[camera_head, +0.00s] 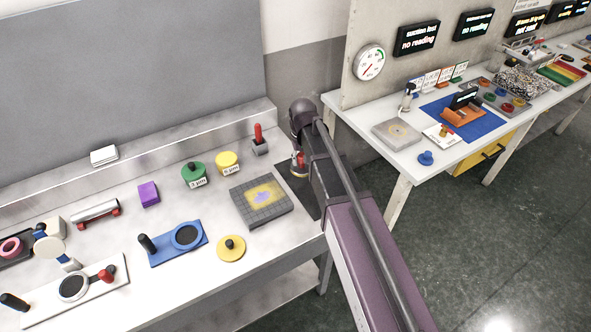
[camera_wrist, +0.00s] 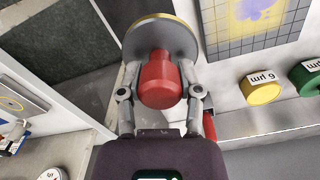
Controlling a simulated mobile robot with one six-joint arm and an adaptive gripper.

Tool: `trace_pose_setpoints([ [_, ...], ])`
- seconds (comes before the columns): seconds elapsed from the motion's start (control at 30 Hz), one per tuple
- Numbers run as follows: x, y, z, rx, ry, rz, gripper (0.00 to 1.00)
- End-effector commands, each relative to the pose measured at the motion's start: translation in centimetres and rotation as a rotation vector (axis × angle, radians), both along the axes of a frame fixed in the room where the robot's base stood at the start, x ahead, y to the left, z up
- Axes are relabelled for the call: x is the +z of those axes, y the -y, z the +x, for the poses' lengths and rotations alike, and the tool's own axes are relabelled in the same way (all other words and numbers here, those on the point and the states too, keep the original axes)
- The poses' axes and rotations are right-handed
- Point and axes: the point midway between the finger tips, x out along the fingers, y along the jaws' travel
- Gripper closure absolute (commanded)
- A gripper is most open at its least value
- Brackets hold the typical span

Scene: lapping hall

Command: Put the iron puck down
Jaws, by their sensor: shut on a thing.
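The iron puck (camera_wrist: 133,38) is a grey disc with a brass-coloured rim and a red knob (camera_wrist: 158,85) on it. My gripper (camera_wrist: 160,80) is shut on the red knob, one finger on each side. In the head view my gripper (camera_head: 298,155) and the puck (camera_head: 299,174) are over the dark mat (camera_head: 296,194) at the right end of the bench, partly hidden by my arm. I cannot tell whether the puck touches the mat. The grooved grey plate (camera_head: 277,213), with a yellow and violet patch, lies just left of the mat.
The bench (camera_head: 205,285) also holds a yellow disc with a black knob (camera_head: 231,247), a blue holder (camera_head: 178,243), green (camera_head: 193,173) and yellow (camera_head: 227,161) tubs, and a red-handled tool (camera_head: 259,140). A second table (camera_head: 390,160) stands right, across a gap.

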Motion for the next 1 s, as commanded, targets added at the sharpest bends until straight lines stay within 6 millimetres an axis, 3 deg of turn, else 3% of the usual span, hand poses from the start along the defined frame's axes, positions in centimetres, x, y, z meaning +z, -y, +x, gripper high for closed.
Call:
trace_pose_setpoints([
  [0.27, -0.5, 0.1, -0.2, 0.000, 0.000, 0.000, 0.99],
  [0.8, -6.2, -0.7, -4.1, 0.027, 0.000, 0.000, 0.99],
  [1.0, -7.1, -0.9, -4.9, 0.033, 0.000, 0.000, 0.99],
])
